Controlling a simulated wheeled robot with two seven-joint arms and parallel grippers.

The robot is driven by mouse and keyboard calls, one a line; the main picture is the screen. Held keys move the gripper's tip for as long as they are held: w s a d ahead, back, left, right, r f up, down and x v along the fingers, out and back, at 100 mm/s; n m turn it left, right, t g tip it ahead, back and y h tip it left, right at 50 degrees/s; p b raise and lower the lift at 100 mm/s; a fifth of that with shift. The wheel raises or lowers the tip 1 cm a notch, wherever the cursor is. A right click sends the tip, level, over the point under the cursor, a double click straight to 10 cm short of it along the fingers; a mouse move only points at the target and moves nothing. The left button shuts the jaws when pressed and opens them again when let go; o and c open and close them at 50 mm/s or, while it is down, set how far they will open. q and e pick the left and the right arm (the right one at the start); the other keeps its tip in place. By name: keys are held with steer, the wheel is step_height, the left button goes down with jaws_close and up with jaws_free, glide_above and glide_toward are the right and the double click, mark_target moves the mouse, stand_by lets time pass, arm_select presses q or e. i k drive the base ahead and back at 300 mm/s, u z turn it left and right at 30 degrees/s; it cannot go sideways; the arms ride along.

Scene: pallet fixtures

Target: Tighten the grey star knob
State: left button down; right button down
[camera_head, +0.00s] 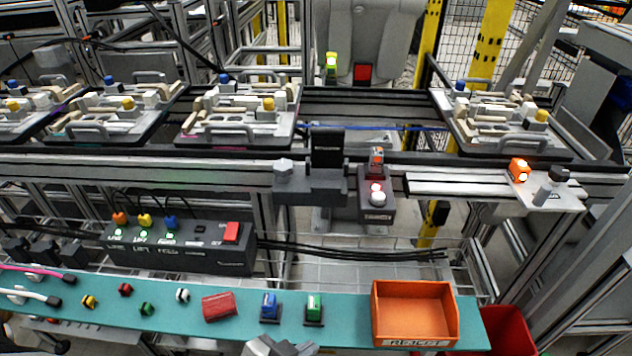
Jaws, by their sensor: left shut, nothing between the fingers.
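The grey star knob (283,171) sits on the front rail of the conveyor, just left of a dark bracket block (325,165). How far it is screwed in cannot be told. My left gripper (281,346) shows only partly at the bottom edge, in front of the teal shelf. It is shut and empty, well below the knob and apart from it. My right gripper is not in view.
A teal shelf (190,308) holds small colored parts, a red block (219,306) and an orange reject bin (415,312). A black control box (180,247) hangs behind it. Pallets with fixtures (240,112) stand on the conveyor. A small box with a lit red lamp (376,198) is right of the bracket.

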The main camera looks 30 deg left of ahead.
mark_target(282, 167)
steer(key=k, duration=0.5)
steer(key=u, duration=0.5)
steer(key=i, duration=0.4)
steer(key=u, duration=0.7)
